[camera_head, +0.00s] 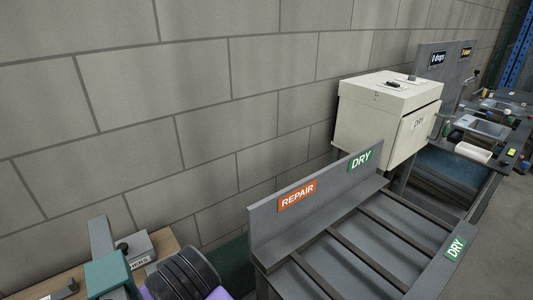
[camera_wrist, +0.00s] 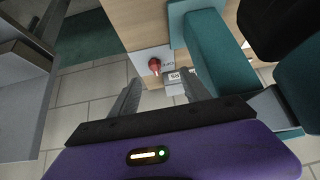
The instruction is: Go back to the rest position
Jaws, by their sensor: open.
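My gripper (camera_wrist: 160,88) shows in the wrist view with its two grey fingers spread apart and nothing between them. Beyond the fingertips are a red knob (camera_wrist: 154,64) on a pale plate and a small labelled grey part (camera_wrist: 176,78), by the edge of a wooden surface (camera_wrist: 115,22). I cannot tell if the fingers touch anything; they appear clear. In the head view, purple and black ribbed parts at the bottom left look like my arm; the gripper fingers are not visible there.
A grey rack (camera_head: 345,262) with REPAIR and DRY signs stands at the lower right. Behind it is a cream DRY cabinet (camera_head: 375,115), then a cluttered bench (camera_head: 490,125). A block wall (camera_head: 170,100) runs behind. Teal blocks (camera_wrist: 212,50) are close right of my fingers.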

